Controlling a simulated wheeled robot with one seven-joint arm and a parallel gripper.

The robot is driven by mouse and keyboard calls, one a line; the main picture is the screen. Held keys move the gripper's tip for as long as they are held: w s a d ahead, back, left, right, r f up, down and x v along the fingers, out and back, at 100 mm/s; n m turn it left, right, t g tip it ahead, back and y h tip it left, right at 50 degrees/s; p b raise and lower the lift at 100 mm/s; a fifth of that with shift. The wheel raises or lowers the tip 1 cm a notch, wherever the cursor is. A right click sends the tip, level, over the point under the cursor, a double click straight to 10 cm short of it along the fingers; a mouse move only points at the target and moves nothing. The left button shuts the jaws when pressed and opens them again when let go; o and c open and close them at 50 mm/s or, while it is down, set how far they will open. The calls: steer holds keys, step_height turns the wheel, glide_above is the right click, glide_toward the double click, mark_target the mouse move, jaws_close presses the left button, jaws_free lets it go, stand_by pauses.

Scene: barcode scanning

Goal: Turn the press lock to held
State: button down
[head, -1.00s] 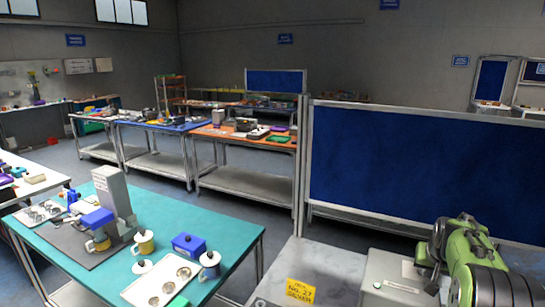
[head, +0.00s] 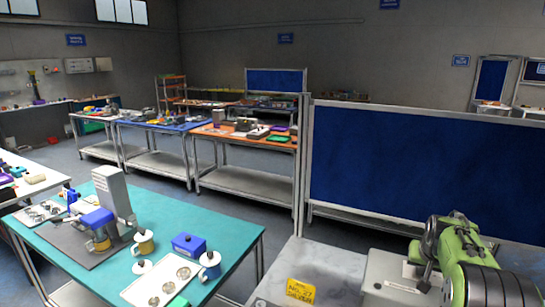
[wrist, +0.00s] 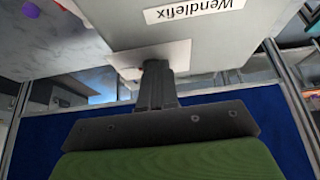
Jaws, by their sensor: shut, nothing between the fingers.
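In the wrist view, my gripper (wrist: 155,74) is shut and empty. Its dark fingertips are at a pale plate (wrist: 178,53) on a grey housing (wrist: 110,28) labelled "Wendlefix". A small reddish bit shows beside the tips, but the fingers hide most of what is there. I cannot make out the press lock or its setting, nor whether the tips touch it. In the head view, my gripper (head: 424,277) is beside the grey box (head: 385,268) at the lower right. A press with a grey column (head: 113,194) and blue parts stands on the teal table (head: 190,222).
A yellow label (head: 301,291) lies on the pale surface left of the grey box. A blue partition (head: 400,168) stands behind it. The teal table also carries mugs, a blue box (head: 189,244) and a white tray (head: 160,285).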

steer(key=shift+s+a+f, duration=0.15)
steer(key=shift+a+f, duration=0.05)
steer(key=shift+s+r, duration=0.1)
steer(key=shift+r, duration=0.1)
step_height(320, 180, up, 6)
steer(key=p, duration=0.3)
